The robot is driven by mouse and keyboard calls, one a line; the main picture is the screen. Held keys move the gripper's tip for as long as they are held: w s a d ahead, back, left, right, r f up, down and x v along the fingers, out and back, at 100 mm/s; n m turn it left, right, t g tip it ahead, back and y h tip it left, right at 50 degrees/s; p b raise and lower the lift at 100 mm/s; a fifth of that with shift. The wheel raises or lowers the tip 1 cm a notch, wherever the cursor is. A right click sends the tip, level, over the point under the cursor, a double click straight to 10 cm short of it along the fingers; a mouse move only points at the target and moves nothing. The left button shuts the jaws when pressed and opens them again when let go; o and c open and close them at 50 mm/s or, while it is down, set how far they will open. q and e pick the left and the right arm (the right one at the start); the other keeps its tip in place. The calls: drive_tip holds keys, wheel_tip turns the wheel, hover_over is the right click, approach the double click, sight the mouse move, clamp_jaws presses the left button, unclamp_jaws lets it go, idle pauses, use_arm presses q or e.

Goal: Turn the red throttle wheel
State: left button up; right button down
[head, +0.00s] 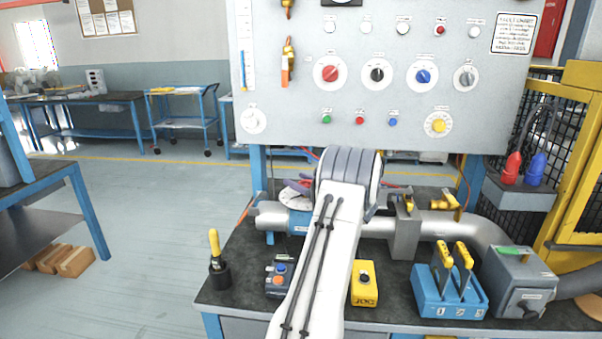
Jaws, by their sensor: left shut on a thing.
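The red throttle wheel (306,177) shows only as a small red part at the left side of my left wrist, above the silver pipe on the bench. Most of it is hidden behind my white wrist and the dark fingers. My left gripper (297,187) reaches over the bench from the front and is shut on the wheel; the fingertips are partly hidden. A pale round disc (292,200) sits just below the fingers. How far the wheel is turned cannot be told. My right gripper is not in view.
A grey panel (290,110) with knobs and buttons stands behind. On the bench are a blue-button box (279,285), a yellow button box (365,292), a blue lever block (430,298) and a grey switch box (520,290). A yellow-handled stick in a black holder (219,278) stands left.

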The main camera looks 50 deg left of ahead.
use_arm(q)
drive_tip(key=shift+s+r+n+g+h+p, duration=0.15)
drive_tip(key=shift+n+g+h+p, duration=0.15)
drive_tip(key=shift+n+g+p, duration=0.7)
drive_tip(key=shift+g+b, duration=0.4)
drive_tip(key=o, duration=1.4)
drive_tip(key=b+v, duration=0.1)
drive_tip(key=v, duration=0.9)
drive_tip(key=shift+d, duration=0.2)
